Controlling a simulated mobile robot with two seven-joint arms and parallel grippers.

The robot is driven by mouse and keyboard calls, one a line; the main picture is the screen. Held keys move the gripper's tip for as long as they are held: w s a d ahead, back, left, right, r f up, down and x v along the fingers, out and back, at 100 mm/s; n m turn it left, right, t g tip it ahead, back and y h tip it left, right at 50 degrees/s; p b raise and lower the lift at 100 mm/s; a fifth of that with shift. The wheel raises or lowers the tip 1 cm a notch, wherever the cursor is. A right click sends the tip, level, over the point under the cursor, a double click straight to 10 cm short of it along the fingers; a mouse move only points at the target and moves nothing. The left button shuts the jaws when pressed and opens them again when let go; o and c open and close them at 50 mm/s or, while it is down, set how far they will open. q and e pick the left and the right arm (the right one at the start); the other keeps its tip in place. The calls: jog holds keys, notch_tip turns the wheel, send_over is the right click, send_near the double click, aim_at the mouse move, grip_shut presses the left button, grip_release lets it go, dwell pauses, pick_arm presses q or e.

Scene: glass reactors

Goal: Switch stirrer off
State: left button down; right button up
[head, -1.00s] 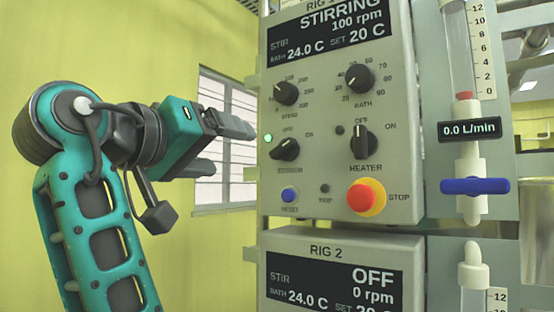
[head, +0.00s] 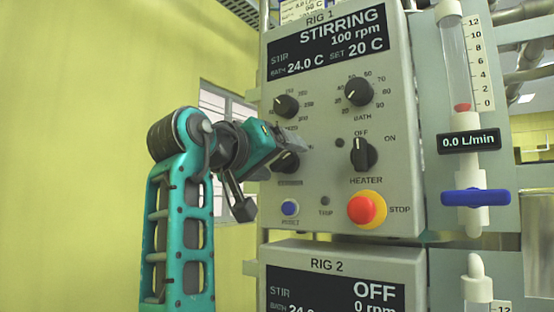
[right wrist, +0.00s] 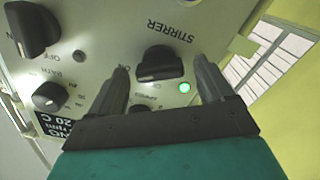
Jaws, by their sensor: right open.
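The black stirrer knob (head: 285,163) is on the RIG 1 panel (head: 300,215), partly hidden behind my right gripper (head: 292,143). In the right wrist view the knob (right wrist: 158,64) sits between the two open fingertips of my right gripper (right wrist: 161,68), with a gap on each side. I cannot tell whether the fingertips touch the panel. The green lamp (right wrist: 184,88) beside the knob is lit. The RIG 1 display (head: 328,45) reads STIRRING, 100 rpm. My left gripper is not in view.
The heater knob (head: 363,154) is right of the stirrer knob, with the red stop button (head: 366,209) below it. The speed knob (head: 286,106) is just above my gripper and the blue reset button (head: 290,208) below. The RIG 2 panel (head: 340,259) is underneath.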

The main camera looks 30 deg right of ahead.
jog(key=shift+d, duration=0.15)
jog(key=shift+c, duration=0.3)
jog(key=c, duration=1)
